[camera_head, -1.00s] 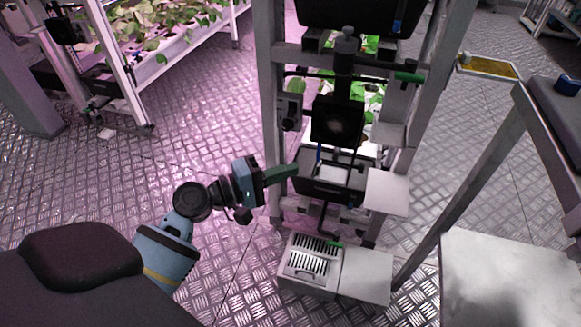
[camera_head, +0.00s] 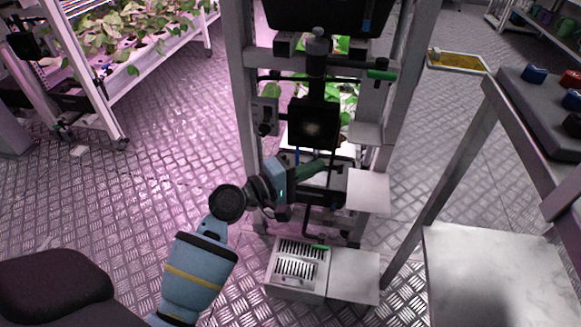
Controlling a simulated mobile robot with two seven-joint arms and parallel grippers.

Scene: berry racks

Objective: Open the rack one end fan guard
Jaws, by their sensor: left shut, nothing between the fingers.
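The rack's end frame (camera_head: 240,90) stands upright in the middle of the head view. A black square panel with a pale round centre (camera_head: 313,125), which looks like the fan part, sits midway up the frame. I cannot tell from this view whether a guard on it is open or shut. My left gripper (camera_head: 318,166) is below this panel, shut and empty, its fingers pointing right. It overlaps the dark box (camera_head: 328,190) in the picture; contact cannot be told. A green-handled bar (camera_head: 380,75) crosses above the panel. My right gripper is not in view.
A vented white box (camera_head: 298,268) with a green tab stands on the floor at the rack's foot. Pale flat plates (camera_head: 368,191) stick out at the frame's right. A grey bench (camera_head: 545,110) is at the right.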

